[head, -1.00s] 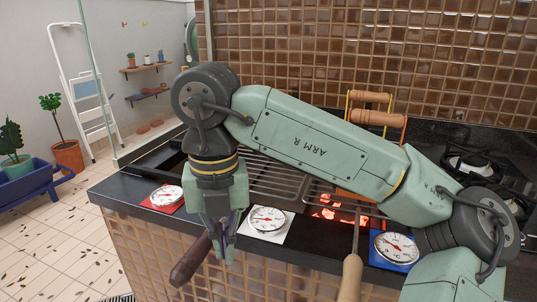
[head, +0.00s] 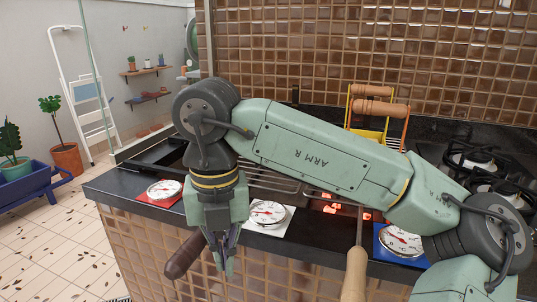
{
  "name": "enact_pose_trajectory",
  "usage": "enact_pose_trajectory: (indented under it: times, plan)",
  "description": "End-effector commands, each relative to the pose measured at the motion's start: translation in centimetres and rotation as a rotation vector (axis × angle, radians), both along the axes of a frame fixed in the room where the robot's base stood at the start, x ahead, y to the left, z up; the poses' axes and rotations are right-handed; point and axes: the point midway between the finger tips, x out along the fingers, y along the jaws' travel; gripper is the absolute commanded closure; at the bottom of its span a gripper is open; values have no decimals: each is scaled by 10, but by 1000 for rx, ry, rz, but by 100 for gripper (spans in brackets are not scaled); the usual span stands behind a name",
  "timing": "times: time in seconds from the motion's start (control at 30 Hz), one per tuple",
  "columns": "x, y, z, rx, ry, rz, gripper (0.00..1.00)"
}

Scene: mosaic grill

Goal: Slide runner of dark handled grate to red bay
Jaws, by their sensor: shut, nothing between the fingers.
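The dark handle (head: 184,256) of a grate sticks out over the front counter edge, sloping down to the left. Its grate and runner are mostly hidden behind my arm. My gripper (head: 224,266) points down just right of the handle, in front of the counter face. Its fingers are shut with nothing between them; whether they touch the handle I cannot tell. The red bay's marker is a red card (head: 178,201) under a dial at the left front of the counter. A white card (head: 273,229) with a dial lies right of the gripper.
A pale wooden handle (head: 354,276) sticks out at the front, right of the white card. A blue card (head: 383,253) with a dial lies farther right. Embers (head: 331,209) glow behind. A yellow rack (head: 369,134) and gas burners (head: 476,162) stand at the back.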

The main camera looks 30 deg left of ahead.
Motion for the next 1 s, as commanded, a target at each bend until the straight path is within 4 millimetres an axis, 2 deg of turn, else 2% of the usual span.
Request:
enact_pose_trajectory:
  times: [0.17,1.0]
  plan:
    - [-1,3,-1,0,0,0,100]
    - [-10,44,-1,1,0,-1,100]
